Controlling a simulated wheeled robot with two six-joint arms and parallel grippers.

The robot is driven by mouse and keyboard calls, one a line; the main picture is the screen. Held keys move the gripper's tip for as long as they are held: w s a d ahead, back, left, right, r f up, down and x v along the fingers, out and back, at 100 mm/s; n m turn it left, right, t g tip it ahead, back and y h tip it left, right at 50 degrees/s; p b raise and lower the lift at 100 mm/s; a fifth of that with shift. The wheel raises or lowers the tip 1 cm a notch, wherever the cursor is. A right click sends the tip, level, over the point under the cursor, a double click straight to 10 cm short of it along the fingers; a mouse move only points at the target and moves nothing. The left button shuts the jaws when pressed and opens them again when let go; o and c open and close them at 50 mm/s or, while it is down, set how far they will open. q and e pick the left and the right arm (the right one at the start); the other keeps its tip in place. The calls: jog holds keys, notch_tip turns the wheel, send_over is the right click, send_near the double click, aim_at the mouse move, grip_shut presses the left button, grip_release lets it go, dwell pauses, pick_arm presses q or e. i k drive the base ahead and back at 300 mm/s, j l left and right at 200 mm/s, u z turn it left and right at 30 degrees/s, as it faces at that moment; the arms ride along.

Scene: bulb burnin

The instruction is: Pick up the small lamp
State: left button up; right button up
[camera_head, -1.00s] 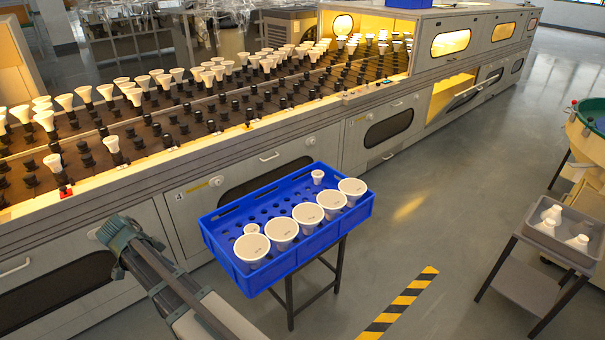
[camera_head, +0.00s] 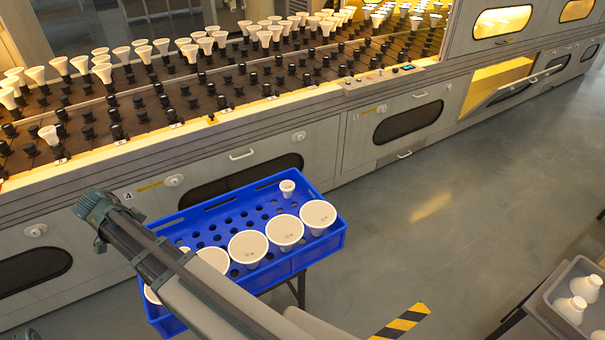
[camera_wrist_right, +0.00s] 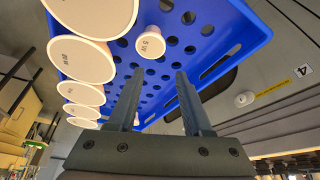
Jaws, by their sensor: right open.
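A small white lamp (camera_wrist_right: 150,42) marked 5 W stands in the perforated blue crate (camera_wrist_right: 235,20) in the right wrist view, beyond my fingertips. In the head view, a small lamp (camera_head: 183,249) near the crate's left end is mostly hidden by my arm. Another small lamp (camera_head: 287,188) stands at the back right of the blue crate (camera_head: 330,242). My right gripper (camera_wrist_right: 157,74) is open and empty, its two dark fingers pointing toward the crate. Its fingertips cannot be made out in the head view. My left gripper is not in view.
Large white lamps (camera_head: 284,231) stand in a row along the crate's front, beside the small lamps. The long burn-in machine (camera_head: 345,130) with rows of sockets runs behind the crate. A grey tray (camera_head: 556,285) of white lamps is at lower right.

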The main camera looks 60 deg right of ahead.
aim_at(287, 187)
jog(key=k+l, duration=0.1)
jog(key=l, duration=0.3)
jog(key=k+l, duration=0.1)
jog(key=l, duration=0.35)
jog(key=k+l, duration=0.1)
jog(key=l, duration=0.3)
jog(key=k+l, duration=0.1)
jog(key=l, duration=0.35)
jog(key=k+l, duration=0.15)
jog(key=l, duration=0.25)
